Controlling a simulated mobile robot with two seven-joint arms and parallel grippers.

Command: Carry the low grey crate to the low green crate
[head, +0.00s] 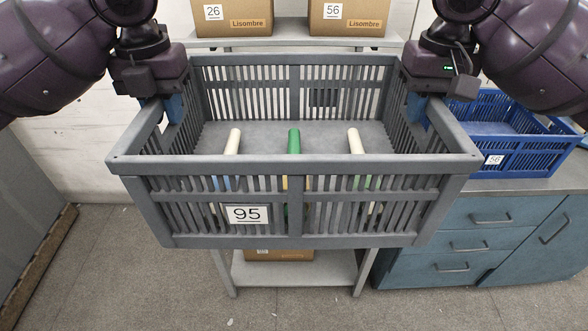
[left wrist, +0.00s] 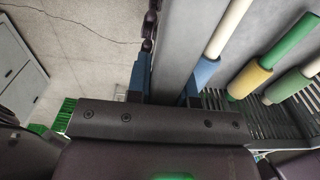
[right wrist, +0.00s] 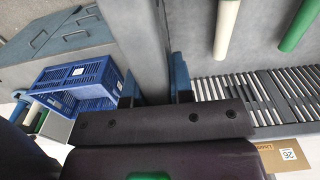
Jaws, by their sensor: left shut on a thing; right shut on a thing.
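The low grey crate (head: 292,165), labelled 95, is held level in the air in front of me. It holds a few tubes, two cream and one green (head: 294,141), with coloured lower parts showing through the slats. My left gripper (head: 172,108) is shut on the crate's left wall; its fingers straddle the wall in the left wrist view (left wrist: 165,88). My right gripper (head: 415,108) is shut on the right wall, seen also in the right wrist view (right wrist: 155,85). A green slatted thing, perhaps the low green crate (left wrist: 65,112), shows partly at the left wrist view's lower left.
A shelf rack (head: 352,268) stands behind the crate, with cardboard boxes (head: 233,17) on it. A blue crate (head: 510,140) stands on a counter with blue drawers (head: 480,240) at right. A grey panel (head: 35,200) stands at left. Floor between is clear.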

